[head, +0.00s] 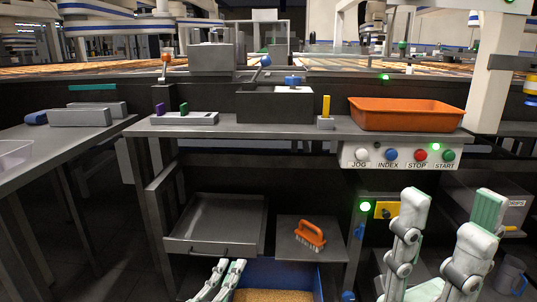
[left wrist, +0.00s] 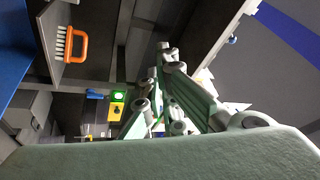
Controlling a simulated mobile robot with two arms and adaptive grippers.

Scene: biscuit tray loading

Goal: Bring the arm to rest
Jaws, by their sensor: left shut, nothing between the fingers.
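My left gripper (head: 231,264) is low at the bottom of the head view, shut and empty, its fingertips close together. It is in front of a blue bin (head: 290,272) with grainy tan contents. My right gripper (head: 450,203) is at the lower right, its fingers pointing up and spread apart, with nothing seen between them. It is below the button panel (head: 405,156). Pale green gripper fingers also fill the middle of the left wrist view. Much of both arms is outside the head view.
An orange tray (head: 405,115) stands on the steel bench (head: 260,128). An orange brush (head: 310,235) lies on a lower shelf beside an empty grey tray (head: 215,220). The brush also shows in the left wrist view (left wrist: 75,45). A yellow switch box (head: 387,210) is near my right gripper.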

